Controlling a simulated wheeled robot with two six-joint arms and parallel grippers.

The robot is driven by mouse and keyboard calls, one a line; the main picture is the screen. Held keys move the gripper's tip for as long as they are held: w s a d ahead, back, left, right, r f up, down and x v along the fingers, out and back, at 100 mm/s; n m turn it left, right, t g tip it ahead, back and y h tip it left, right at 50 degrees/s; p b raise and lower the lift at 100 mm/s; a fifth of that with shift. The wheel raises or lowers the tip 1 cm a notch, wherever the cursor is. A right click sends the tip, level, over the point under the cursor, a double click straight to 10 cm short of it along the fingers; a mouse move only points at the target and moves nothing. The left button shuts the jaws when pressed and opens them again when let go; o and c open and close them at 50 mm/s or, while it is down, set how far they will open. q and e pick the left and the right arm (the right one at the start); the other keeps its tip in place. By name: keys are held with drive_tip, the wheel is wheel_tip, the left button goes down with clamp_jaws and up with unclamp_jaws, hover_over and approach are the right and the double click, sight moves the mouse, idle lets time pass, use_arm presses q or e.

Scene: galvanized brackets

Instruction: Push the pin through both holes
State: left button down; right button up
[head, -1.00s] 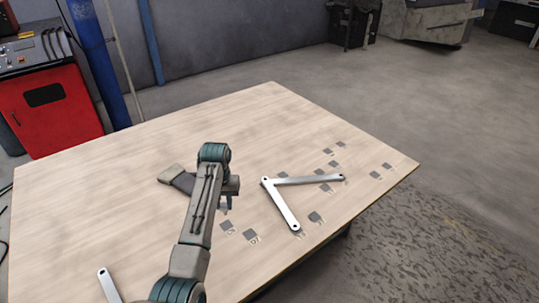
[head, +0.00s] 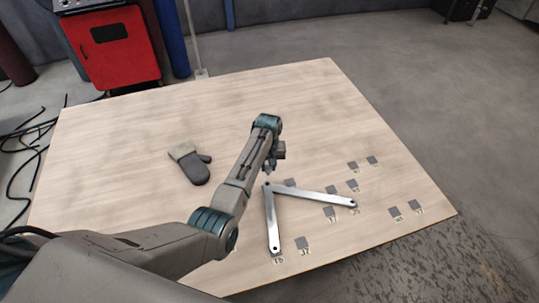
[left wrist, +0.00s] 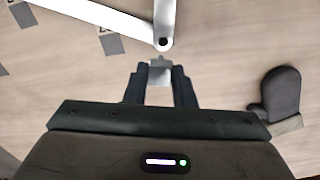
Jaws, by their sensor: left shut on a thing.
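Two flat silver bars lie on the table in a V, one running right (head: 312,195) and one running toward me (head: 272,222). Their ends overlap at a corner, where a dark hole (left wrist: 163,42) shows in the left wrist view. My left gripper (head: 269,167) is just above and beside that corner. In the left wrist view its dark fingers (left wrist: 160,84) are shut on a light grey piece, seemingly the pin (left wrist: 159,72), whose tip points toward the hole and appears apart from it. The lower hole is hidden under the top bar. My right gripper is out of view.
A grey mitten (head: 194,166) with a pale cuff lies left of my arm. Several dark square labels (head: 396,213) are scattered around the bars. The wooden table (head: 120,150) is clear at the back and left. A red cabinet (head: 110,50) stands behind it.

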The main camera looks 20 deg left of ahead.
sight(267, 172)
use_arm(q)
drive_tip(key=shift+s+a+n+p, duration=0.2)
drive_tip(key=shift+s+n+p, duration=0.1)
drive_tip(key=shift+s+p, duration=0.1)
drive_tip(key=shift+f, duration=0.15)
drive_tip(key=shift+f+b, duration=0.4)
drive_tip(key=shift+b, duration=0.15)
drive_tip(key=shift+w+d+f+b, duration=0.1)
drive_tip(key=shift+f+b, duration=0.8)
drive_tip(key=shift+b, duration=0.05)
drive_tip(key=shift+f+b, duration=0.55)
drive_tip(key=shift+b, duration=0.1)
drive_tip(key=shift+f+b, duration=0.35)
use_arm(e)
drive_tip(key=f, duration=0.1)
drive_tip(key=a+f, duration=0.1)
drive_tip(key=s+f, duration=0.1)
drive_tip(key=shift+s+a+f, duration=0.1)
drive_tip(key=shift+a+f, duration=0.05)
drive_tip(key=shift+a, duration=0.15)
